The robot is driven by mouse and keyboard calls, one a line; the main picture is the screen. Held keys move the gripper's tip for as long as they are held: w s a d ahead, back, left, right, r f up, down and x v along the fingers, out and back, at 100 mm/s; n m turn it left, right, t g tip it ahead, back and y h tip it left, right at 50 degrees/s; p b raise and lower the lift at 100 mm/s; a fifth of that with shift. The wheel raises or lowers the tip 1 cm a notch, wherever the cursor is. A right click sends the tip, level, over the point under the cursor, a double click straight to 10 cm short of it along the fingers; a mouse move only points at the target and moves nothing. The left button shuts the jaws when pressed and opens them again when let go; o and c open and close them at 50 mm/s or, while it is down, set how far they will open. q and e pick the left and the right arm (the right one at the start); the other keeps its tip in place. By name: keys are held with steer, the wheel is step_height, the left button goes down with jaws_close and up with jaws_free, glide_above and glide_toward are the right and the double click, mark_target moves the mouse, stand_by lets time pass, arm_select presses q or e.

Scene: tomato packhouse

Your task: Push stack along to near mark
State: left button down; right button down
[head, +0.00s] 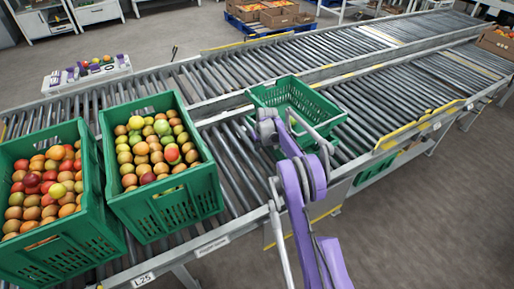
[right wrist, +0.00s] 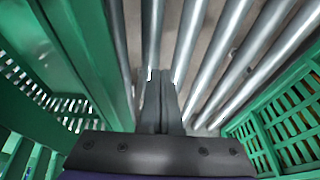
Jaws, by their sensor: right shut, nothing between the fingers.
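The stack of empty green crates (head: 296,100) stands on the near roller lane, right of the full crates. My right gripper (head: 266,134) is at the stack's left near side, partly hidden by my own arm. In the right wrist view the gripper's fingers (right wrist: 163,102) are shut and empty, pointing down towards the rollers. Green crate walls show on both sides of them, left (right wrist: 78,65) and right (right wrist: 285,125). I cannot tell whether the fingers touch either wall. White labels sit on the near rail; one reads L25 (head: 143,279), the other label (head: 212,246) is too small to read. My left gripper is out of view.
Two green crates full of tomatoes (head: 163,207) (head: 58,247) stand on the lane at left. The rollers (head: 385,110) right of the stack are clear. A yellow guard edge (head: 410,132) lines the near rail. A white tray with fruit (head: 88,77) is behind the far lane.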

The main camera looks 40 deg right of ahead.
steer(key=shift+s+d, duration=0.5)
steer(key=shift+d, duration=1.45)
steer(key=shift+s+d, duration=0.45)
steer(key=shift+d, duration=1.45)
steer(key=shift+s+d, duration=0.5)
steer(key=shift+d, duration=1.45)
